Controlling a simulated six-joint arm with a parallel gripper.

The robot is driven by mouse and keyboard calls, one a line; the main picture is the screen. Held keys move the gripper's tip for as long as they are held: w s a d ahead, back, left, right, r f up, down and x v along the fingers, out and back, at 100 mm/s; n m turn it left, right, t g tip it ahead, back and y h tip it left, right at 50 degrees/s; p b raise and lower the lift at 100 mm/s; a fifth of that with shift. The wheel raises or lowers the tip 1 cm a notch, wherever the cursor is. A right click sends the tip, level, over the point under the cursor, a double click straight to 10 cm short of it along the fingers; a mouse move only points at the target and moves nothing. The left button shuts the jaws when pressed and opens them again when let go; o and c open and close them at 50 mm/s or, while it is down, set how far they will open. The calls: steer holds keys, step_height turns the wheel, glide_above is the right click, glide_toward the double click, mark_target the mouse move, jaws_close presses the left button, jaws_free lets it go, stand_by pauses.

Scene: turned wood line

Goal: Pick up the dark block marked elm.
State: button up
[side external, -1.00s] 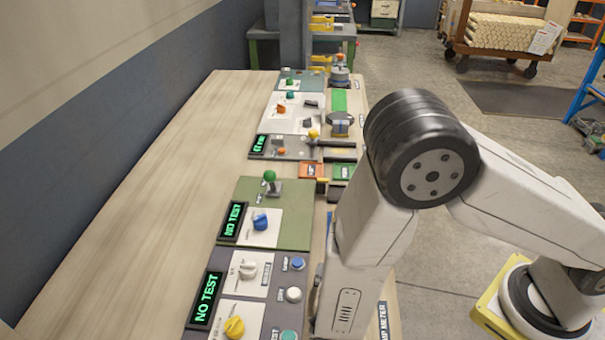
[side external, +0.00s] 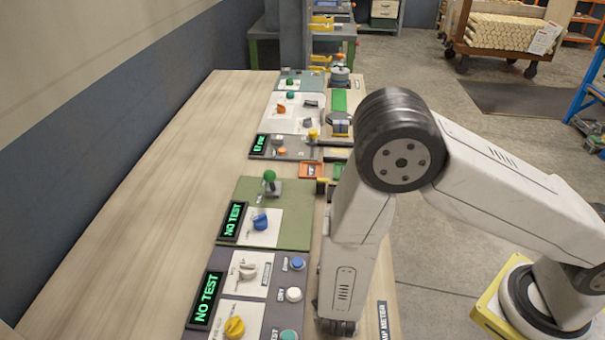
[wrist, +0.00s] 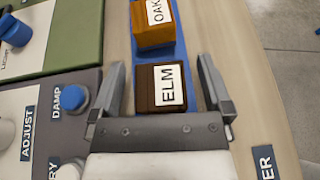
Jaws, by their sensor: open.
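The dark brown block marked ELM (wrist: 147,88) sits on a blue strip (wrist: 181,53) in the wrist view, its white label facing up. My gripper (wrist: 162,82) is open, with one finger on each side of the elm block and a gap on both sides. I cannot tell how high the fingertips are above the strip. An orange-brown block marked OAK (wrist: 146,30) stands on the same strip just beyond the elm block. In the side external view my arm hides both blocks and the gripper's fingers.
Left of the gripper is a dark panel with a blue DAMP button (wrist: 73,98). A green panel (side external: 290,232) with a green-knobbed lever (side external: 269,176) lies farther along the bench. Bare wood (wrist: 235,60) lies right of the strip. The bench's left side (side external: 150,190) is clear.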

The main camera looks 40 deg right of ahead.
steer(key=c, duration=1.3)
steer(key=shift+r, duration=0.1)
steer(key=shift+r, duration=4.9)
